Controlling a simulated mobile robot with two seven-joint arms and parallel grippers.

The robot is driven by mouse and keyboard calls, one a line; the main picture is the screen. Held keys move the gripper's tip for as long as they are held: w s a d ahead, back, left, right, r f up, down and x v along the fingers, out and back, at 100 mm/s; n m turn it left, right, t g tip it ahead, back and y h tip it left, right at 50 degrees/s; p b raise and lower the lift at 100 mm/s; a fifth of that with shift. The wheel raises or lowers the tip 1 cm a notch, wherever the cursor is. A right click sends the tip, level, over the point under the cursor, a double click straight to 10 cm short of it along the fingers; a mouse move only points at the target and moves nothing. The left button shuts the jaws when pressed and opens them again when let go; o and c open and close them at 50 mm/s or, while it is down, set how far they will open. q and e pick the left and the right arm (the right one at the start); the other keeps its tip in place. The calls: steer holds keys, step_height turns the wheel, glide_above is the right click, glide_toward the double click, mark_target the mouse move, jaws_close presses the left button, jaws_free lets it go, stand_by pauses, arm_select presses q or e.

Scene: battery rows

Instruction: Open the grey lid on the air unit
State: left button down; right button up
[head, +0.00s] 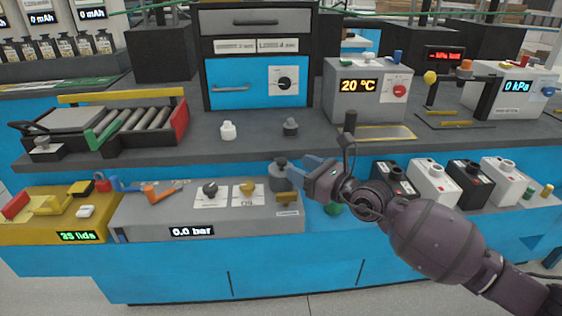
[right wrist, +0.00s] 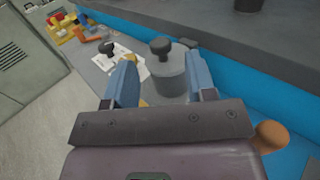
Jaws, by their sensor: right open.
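The air unit (head: 140,222) is a long grey box with a "0.0 bar" display, at the front left of centre in the head view. Its grey lid (head: 278,182) looks like a short grey cylinder with a dark knob on top, at the unit's right end. The lid also shows in the right wrist view (right wrist: 172,82), where it sits down on the unit. My right gripper (head: 312,170) is open, just right of the lid in the head view. In the right wrist view its blue fingers (right wrist: 160,74) frame the lid. Contact cannot be told. My left gripper is not in view.
A yellow unit (head: 60,230) reading "25 lids" stands left of the air unit. Black and white boxes (head: 433,182) stand to the right, beyond my forearm. A shelf (head: 255,143) behind carries a white knob piece (head: 228,130) and a dark one (head: 290,127).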

mark_target(286, 163)
steer(key=x, duration=0.5)
steer(key=shift+f+b, duration=0.2)
steer(key=shift+b, duration=0.2)
steer(key=shift+w+a+r, duration=0.15)
steer(key=shift+w+a, duration=0.3)
jaws_close()
